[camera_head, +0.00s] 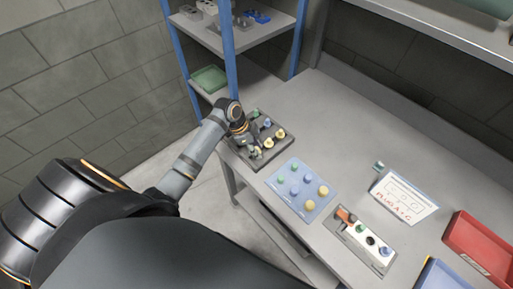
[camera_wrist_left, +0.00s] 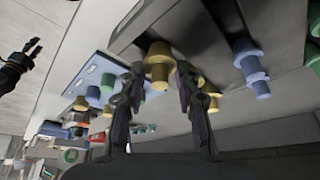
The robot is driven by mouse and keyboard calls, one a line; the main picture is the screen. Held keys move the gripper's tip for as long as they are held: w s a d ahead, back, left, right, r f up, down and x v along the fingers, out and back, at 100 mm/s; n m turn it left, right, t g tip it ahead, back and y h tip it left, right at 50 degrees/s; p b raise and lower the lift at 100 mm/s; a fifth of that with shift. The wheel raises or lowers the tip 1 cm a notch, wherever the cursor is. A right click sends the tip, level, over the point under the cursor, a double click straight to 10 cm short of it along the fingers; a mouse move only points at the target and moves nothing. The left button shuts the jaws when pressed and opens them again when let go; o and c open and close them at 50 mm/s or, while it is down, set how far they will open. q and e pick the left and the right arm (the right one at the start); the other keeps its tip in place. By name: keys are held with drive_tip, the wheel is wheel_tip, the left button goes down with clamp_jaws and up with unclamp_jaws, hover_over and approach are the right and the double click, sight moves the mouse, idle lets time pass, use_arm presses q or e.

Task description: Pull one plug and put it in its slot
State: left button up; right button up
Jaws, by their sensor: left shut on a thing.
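My left gripper (camera_head: 250,143) is over the dark plug board (camera_head: 270,156) at the far left corner of the table. The left wrist view shows its two fingers (camera_wrist_left: 158,88) shut on a yellow plug (camera_wrist_left: 158,66), which is at or against the board; whether it is seated cannot be told. Yellow plugs (camera_head: 280,133) and blue plugs (camera_head: 267,122) stand on the board beside the gripper. A strip (camera_head: 364,241) with an orange piece, a green and a blue plug and a dark round spot lies nearer me. My right gripper (camera_wrist_left: 34,52) shows small and open in the left wrist view.
A blue plate (camera_head: 300,190) with green, blue and yellow plugs lies between the board and the strip. A sign with red writing (camera_head: 404,198) stands behind the strip. A red bin (camera_head: 478,246) and a blue bin (camera_head: 440,275) are at right. A blue-post shelf (camera_head: 228,45) stands behind the gripper.

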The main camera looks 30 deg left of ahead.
use_arm(q)
drive_tip(key=shift+f, duration=0.35)
drive_tip(key=shift+f, duration=0.2)
drive_tip(key=o, duration=1)
drive_tip(key=shift+r, duration=0.1)
drive_tip(key=v, duration=1.2)
